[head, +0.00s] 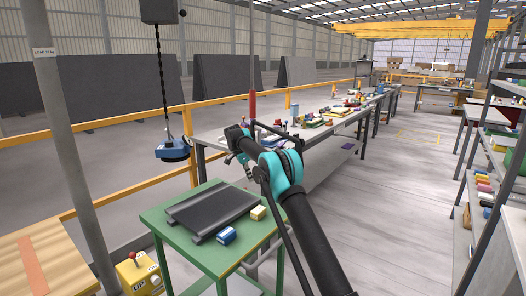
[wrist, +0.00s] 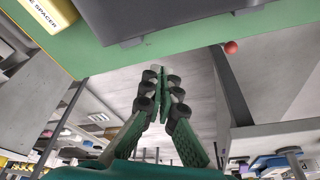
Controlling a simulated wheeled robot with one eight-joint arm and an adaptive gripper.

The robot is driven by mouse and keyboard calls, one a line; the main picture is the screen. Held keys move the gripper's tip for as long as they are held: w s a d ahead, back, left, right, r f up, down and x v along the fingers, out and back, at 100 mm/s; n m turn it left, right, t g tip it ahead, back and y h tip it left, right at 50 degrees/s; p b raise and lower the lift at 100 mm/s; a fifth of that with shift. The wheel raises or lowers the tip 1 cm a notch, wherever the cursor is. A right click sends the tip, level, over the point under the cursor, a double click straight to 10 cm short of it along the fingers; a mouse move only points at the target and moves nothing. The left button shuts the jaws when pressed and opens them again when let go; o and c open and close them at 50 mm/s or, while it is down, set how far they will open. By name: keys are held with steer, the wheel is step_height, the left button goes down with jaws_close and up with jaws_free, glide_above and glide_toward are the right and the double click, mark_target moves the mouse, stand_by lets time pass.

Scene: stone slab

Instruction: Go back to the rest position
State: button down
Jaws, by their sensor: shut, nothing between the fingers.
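My gripper (wrist: 160,72) shows in the wrist view with its two green-padded fingers together and nothing between them. In the head view my arm rises from the bottom and bends at the teal joint; its far end is above the back right part of a green table (head: 160,221), and the fingertips there are too small to make out. The dark grey slab (head: 212,210) lies on the table, to the left of my arm. The wrist view shows the green tabletop (wrist: 130,62) and the slab's edge (wrist: 165,22) beyond the fingertips.
A blue-and-white block (head: 226,236) and a cream block (head: 258,213) sit on the green table beside the slab. A long cluttered bench (head: 215,137) stands behind. Shelving (head: 500,150) lines the right. A blue lifting device (head: 172,150) hangs at left. Floor on the right is clear.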

steer(key=s+d+r+n+t+y, duration=0.1)
steer(key=s+d+r+n, duration=0.25)
steer(key=s+d, duration=0.65)
steer(key=s+d+r+n+y, duration=0.1)
steer(key=s+d+r+n, duration=0.25)
steer(key=s+d, duration=0.6)
steer(key=s+d+f+n, duration=0.2)
steer(key=s+f, duration=0.2)
steer(key=s, duration=0.8)
steer(key=s+d+f+n+t, duration=0.1)
steer(key=s+f, duration=0.3)
steer(key=s, duration=0.9)
steer(key=s+d+f+n+y, duration=0.1)
steer(key=s+d+f+n, duration=0.2)
steer(key=s, duration=1)
steer(key=shift+d+f+n+t, duration=0.2)
steer(key=shift+f+n+t, duration=0.2)
steer(key=shift+f, duration=0.2)
